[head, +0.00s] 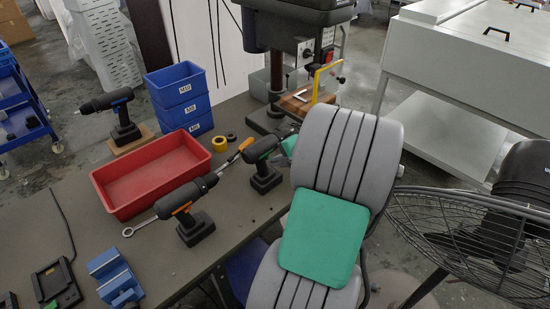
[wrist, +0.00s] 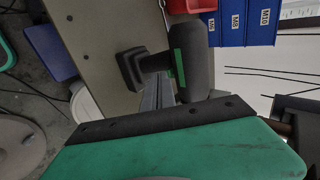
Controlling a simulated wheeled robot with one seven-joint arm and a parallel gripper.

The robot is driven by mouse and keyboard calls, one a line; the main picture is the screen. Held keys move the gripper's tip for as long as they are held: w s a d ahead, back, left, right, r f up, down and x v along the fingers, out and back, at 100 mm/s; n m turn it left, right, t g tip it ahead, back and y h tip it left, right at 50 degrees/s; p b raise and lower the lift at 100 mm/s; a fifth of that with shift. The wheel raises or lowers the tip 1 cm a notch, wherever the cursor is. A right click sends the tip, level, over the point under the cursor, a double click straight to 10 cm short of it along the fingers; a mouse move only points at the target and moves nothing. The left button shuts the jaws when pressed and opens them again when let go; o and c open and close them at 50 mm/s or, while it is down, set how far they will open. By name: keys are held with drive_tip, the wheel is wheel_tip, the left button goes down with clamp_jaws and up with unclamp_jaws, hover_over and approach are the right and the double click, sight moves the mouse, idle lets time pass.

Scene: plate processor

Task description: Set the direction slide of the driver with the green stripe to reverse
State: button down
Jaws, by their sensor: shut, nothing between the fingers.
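The driver with the green stripe (head: 265,172) stands upright on its battery base on the table, just left of my arm in the head view. In the wrist view its dark body (wrist: 197,62) lies across the upper middle, with the green stripe (wrist: 179,68) along it and the battery base (wrist: 131,68) to the left. My gripper (wrist: 166,78) is shut and empty, its grey fingers close to the driver near the handle and stripe. I cannot tell if they touch. The direction slide is not distinguishable. My arm partly hides the gripper in the head view.
An orange-striped driver (head: 188,210) stands to the left, and another driver (head: 120,120) on a wooden block farther back. A red tray (head: 115,207), blue bins (head: 180,92), a drill press (head: 275,75) and a blue vise (head: 115,275) are around. A fan (head: 480,225) stands at right.

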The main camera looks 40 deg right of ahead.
drive_tip(key=shift+w, duration=0.5)
drive_tip(key=shift+w, duration=1.1)
drive_tip(key=shift+s, duration=0.3)
approach(267, 157)
drive_tip(key=s, duration=0.2)
drive_tip(key=s+r, duration=0.1)
drive_tip(key=s, duration=0.2)
drive_tip(key=shift+s+r, duration=0.3)
drive_tip(key=shift+r, duration=0.05)
